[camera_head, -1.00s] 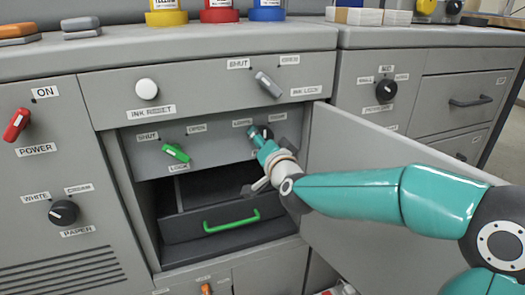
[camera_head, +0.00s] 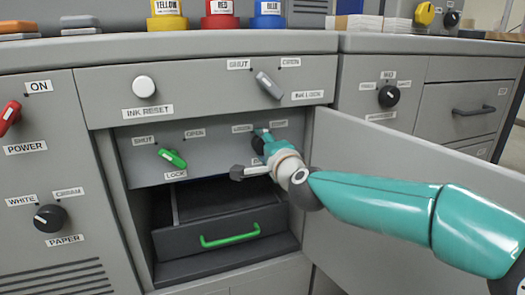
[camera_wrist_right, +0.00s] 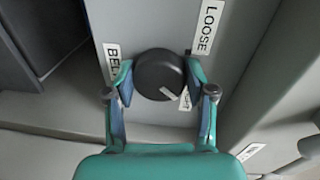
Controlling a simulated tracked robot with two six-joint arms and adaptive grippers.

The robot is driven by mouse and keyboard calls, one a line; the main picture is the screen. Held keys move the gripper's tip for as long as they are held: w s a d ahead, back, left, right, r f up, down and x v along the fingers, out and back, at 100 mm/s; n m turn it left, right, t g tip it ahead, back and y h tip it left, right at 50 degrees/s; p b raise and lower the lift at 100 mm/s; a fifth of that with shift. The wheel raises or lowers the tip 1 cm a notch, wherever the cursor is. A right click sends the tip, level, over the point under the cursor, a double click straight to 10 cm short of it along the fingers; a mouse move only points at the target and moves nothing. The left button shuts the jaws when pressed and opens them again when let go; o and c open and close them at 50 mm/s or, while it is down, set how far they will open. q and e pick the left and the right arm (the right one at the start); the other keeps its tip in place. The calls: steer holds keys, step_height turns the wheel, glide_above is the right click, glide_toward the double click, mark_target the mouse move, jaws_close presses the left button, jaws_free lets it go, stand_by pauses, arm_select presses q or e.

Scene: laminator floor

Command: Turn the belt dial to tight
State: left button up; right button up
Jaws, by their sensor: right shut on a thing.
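The belt dial (camera_wrist_right: 158,74) is a round black knob on the grey panel inside the open compartment. Its white mark sits at the lower right of its face in the right wrist view, toward the partly covered TIGHT label (camera_wrist_right: 185,98). The LOOSE label (camera_wrist_right: 207,27) is at the upper right there, and the BELT label (camera_wrist_right: 112,62) is at the left. My right gripper (camera_wrist_right: 158,82) is shut on the dial, one teal finger on each side. In the head view the right gripper (camera_head: 263,143) covers most of the dial. My left gripper is not in view.
The open grey door (camera_head: 400,185) stands right of the compartment, behind my right arm. A green lock lever (camera_head: 172,158) is left of the dial, and a drawer with a green handle (camera_head: 230,236) lies below. The ink lock lever (camera_head: 269,85) is above.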

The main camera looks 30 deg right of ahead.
steer(key=shift+d+f, duration=0.15)
steer(key=shift+f, duration=0.05)
steer(key=o, duration=1.2)
steer(key=shift+c, duration=0.2)
steer(key=shift+s+r, duration=0.1)
steer(key=f+v, duration=0.1)
steer(key=v, duration=1)
steer(key=shift+s+r, duration=0.4)
steer(key=shift+r, duration=0.05)
